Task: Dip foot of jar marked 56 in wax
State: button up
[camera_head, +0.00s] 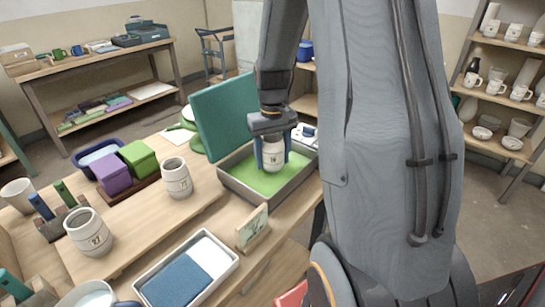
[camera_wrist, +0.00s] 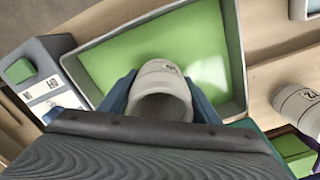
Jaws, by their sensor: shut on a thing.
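My gripper (camera_head: 271,140) is shut on a pale cream jar (camera_head: 273,156), with a blue finger on each side of it. The jar is upright and carries a dark mark too small to read for sure. It is over the grey-rimmed pan (camera_head: 238,190) with a flat green surface, inside the rim as seen in the head view. In the wrist view the jar's open mouth (camera_wrist: 160,104) shows in front of the green pan (camera_wrist: 242,60). I cannot tell whether its foot touches the green surface.
A teal panel (camera_head: 222,112) stands at the pan's back left. Two other marked jars (camera_head: 176,178) (camera_head: 88,232) stand on the bench at left. A small card (camera_head: 253,227) stands before the pan. A tray with a blue pad (camera_head: 180,280) lies at the front.

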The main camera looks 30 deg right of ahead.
aim_at(273, 135)
notch_tip(273, 135, up, 8)
jog(key=p, duration=0.6)
jog(key=shift+f, duration=0.2)
dwell(0.4)
